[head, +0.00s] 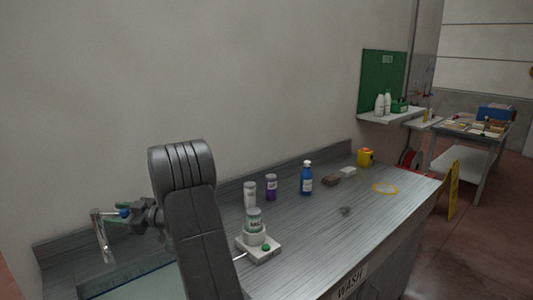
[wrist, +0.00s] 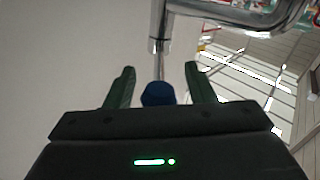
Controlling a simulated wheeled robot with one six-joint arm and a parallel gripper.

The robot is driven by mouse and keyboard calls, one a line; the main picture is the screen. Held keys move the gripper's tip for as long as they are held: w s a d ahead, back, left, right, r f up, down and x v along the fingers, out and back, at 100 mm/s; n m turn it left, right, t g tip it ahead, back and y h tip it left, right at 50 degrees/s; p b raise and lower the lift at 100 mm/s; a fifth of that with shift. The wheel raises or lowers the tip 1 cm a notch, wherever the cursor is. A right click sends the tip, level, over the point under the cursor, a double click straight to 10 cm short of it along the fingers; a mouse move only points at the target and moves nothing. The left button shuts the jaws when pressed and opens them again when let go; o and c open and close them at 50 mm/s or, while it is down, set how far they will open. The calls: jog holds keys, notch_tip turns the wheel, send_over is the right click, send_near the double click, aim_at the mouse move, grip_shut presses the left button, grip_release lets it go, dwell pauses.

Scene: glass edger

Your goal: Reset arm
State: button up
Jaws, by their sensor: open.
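My arm rises across the left of the head view and reaches left over the sink. My gripper (wrist: 159,72) is open, its two green fingers spread apart. A blue knob (wrist: 157,94) sits between the fingers in the wrist view, with a gap on both sides. The chrome tap (wrist: 240,14) runs across the top of that view. In the head view, the tap (head: 103,238) stands at the left by the sink, and the blue knob (head: 125,212) shows beside my gripper, which is partly hidden there.
The sink (head: 140,283) lies below my arm. On the counter stand a jar on a white scale-like base (head: 259,249), a white bottle (head: 250,195), a purple bottle (head: 271,188) and a blue bottle (head: 307,179). A yellow container (head: 365,157) is farther right.

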jog(key=shift+w+d, duration=0.1)
jog(key=shift+w, duration=0.05)
jog(key=d+b, duration=0.3)
jog(key=d, duration=1.1)
jog(key=a+p, duration=0.3)
jog(key=a, duration=1.1)
jog(key=shift+a+r, duration=0.1)
jog(key=shift+a, duration=0.15)
jog(key=shift+s+m+t, duration=0.4)
jog(key=shift+s+t, duration=0.05)
jog(key=shift+t, duration=0.25)
jog(key=shift+d+t, duration=0.2)
jog(key=shift+t, duration=0.1)
